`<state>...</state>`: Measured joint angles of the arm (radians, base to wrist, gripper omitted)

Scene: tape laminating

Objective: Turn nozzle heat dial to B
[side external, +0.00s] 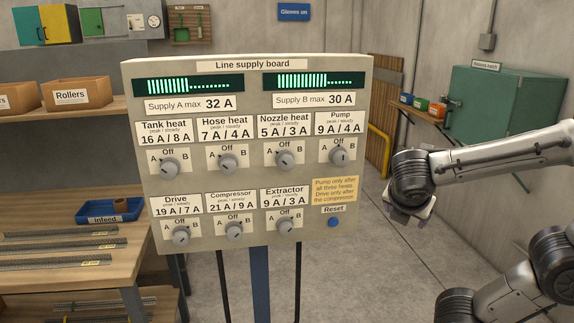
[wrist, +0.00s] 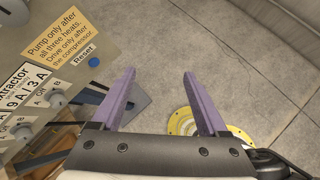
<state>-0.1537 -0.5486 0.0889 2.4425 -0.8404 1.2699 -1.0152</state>
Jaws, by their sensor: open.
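The nozzle heat dial (side external: 285,160) is a grey round knob in the upper row of the Line supply board (side external: 345,240), under the label "Nozzle heat 5 A / 3 A". A, Off and B are printed around it, with B on its right. Its pointer is too small to read surely. My gripper (side external: 408,217) hangs to the right of the board, apart from every dial. In the wrist view its two purple fingers (wrist: 159,75) are spread, with nothing between them. The nozzle heat dial is out of the wrist view.
Other dials sit close by: hose heat (side external: 228,163), pump (side external: 340,155), extractor (side external: 285,227). A blue Reset button (side external: 333,222) sits under a yellow note (side external: 334,190) about pump and drive order. Two green meters (side external: 313,80) top the board. The space before the board is clear.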

